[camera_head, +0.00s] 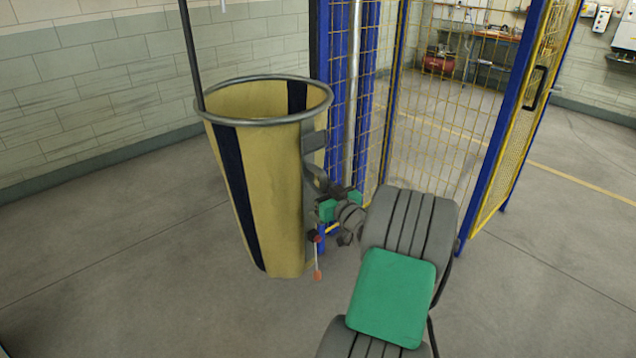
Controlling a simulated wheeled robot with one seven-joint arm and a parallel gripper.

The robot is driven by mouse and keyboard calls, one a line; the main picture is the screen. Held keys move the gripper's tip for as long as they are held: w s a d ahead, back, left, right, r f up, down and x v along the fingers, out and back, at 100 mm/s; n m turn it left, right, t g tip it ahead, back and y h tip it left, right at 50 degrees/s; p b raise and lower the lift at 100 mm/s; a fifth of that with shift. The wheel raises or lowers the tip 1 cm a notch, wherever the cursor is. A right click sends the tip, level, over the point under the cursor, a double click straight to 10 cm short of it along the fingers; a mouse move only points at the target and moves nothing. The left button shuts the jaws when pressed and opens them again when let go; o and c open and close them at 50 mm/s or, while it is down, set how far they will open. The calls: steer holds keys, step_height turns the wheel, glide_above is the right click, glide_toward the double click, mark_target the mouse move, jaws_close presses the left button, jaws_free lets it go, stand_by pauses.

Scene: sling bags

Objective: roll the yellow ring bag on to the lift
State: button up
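The yellow ring bag (265,190) stands upright left of centre in the head view, tilted slightly in the picture. It has a grey metal ring (264,121) round its open top and dark vertical straps. My gripper (313,180) is at the right side of the bag, very close to or touching it. Its fingers are partly hidden and blend with dark parts there, so I cannot tell whether they hold the bag. The bag's base is low in the picture; its wheels do not show. A caged frame with blue posts (508,120) and yellow mesh, possibly the lift, stands behind and to the right.
A dark pole (190,50) rises behind the bag's left rim. A brick wall (100,90) runs along the back left. The grey floor (120,270) is clear at left. A workbench (493,40) stands far behind the mesh. A small orange-tipped piece (317,262) hangs beside the bag.

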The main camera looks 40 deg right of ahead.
steer(key=shift+c, duration=0.4)
jaws_close()
stand_by(0.8)
steer(key=shift+d, duration=0.15)
